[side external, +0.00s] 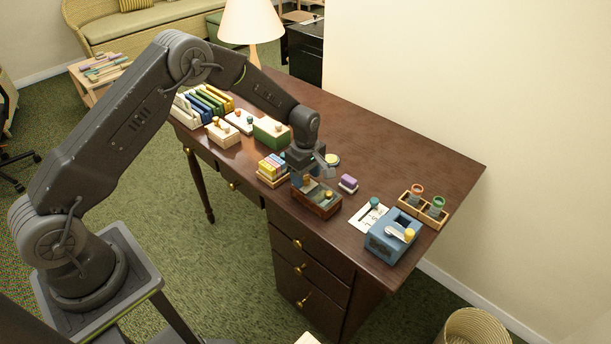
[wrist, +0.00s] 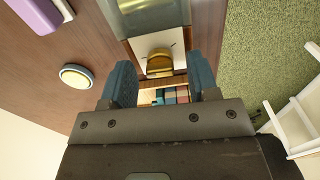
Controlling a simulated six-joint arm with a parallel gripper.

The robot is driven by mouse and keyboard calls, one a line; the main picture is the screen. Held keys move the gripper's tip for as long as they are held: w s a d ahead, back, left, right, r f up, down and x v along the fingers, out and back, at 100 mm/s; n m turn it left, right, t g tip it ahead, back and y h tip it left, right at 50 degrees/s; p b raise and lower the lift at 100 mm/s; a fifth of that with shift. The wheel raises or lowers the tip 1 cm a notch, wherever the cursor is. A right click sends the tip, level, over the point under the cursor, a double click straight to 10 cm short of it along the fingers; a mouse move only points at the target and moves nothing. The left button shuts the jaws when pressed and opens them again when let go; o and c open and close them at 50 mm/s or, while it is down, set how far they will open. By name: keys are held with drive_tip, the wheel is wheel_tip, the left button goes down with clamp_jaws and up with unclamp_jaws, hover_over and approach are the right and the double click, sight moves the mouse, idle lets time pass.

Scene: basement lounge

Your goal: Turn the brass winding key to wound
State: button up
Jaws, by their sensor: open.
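The brass winding key (wrist: 160,62) shows in the wrist view as a rounded gold piece on a pale square plate (wrist: 145,46) with dark marks. My gripper (wrist: 161,66) is open, with one finger on each side of the key in this view. Nothing is held, and I cannot tell whether the fingers touch the key. In the side external view my gripper (side external: 313,173) is low over a brown wooden box (side external: 322,209) near the desk's front edge. The key is not clear there, with my gripper over that part of the box.
On the dark desk (side external: 400,165), a tray of coloured blocks (side external: 272,169) stands left of the box. A purple block (side external: 348,183) and a round pale disc (side external: 332,159) lie behind it. A blue box (side external: 392,236) and wooden rack (side external: 424,208) stand right. The back right desktop is clear.

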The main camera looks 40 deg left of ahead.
drive_tip(key=shift+f, duration=0.25)
drive_tip(key=c, duration=0.9)
drive_tip(key=shift+c, duration=0.2)
